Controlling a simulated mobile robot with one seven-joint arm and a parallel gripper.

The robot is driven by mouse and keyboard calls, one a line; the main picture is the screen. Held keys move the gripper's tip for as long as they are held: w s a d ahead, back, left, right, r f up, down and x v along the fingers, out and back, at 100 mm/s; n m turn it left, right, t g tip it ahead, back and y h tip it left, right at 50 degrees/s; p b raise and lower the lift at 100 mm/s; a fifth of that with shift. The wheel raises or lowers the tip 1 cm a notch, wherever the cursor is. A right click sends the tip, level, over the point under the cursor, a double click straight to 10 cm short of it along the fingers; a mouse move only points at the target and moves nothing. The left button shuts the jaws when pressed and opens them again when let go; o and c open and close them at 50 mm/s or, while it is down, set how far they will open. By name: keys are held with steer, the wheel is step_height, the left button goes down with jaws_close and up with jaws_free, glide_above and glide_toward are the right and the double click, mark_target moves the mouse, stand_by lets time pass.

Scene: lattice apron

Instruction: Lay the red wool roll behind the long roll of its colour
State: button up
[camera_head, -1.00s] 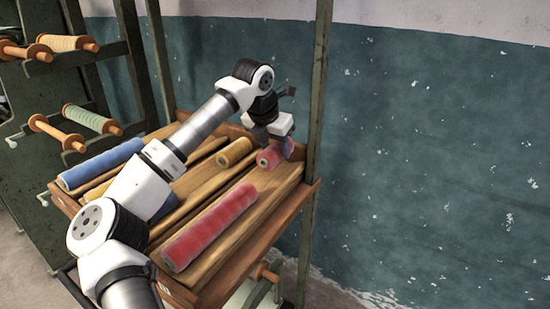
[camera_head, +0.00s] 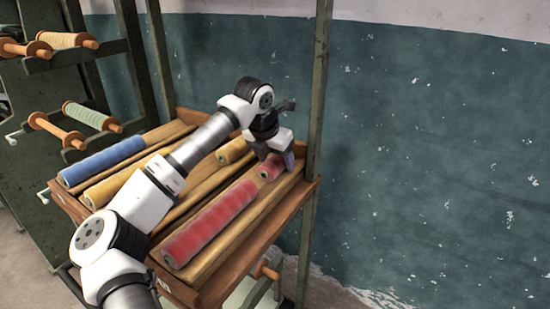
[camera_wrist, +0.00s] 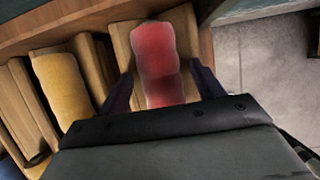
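The long red wool roll (camera_head: 210,224) lies in the right-hand lane of the wooden tray. The short red wool roll (camera_head: 270,168) lies behind it in the same lane, near the back edge. My gripper (camera_head: 276,162) is low over the short roll. In the wrist view its fingers (camera_wrist: 160,82) stand on either side of the red, with gaps on both sides.
A yellow roll (camera_wrist: 63,88) lies in the lane to the left. A blue roll (camera_head: 103,161) lies at the tray's far left. A green post (camera_head: 316,100) stands close to my gripper's right. A rack with spools (camera_head: 62,130) stands at the left.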

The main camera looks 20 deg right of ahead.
steer(key=shift+r+p, duration=0.5)
steer(key=shift+r, duration=0.05)
steer(key=b+v, duration=0.1)
steer(key=v, duration=1)
steer(key=shift+r+b, duration=0.35)
steer(key=shift+r, duration=0.05)
steer(key=shift+s, duration=0.15)
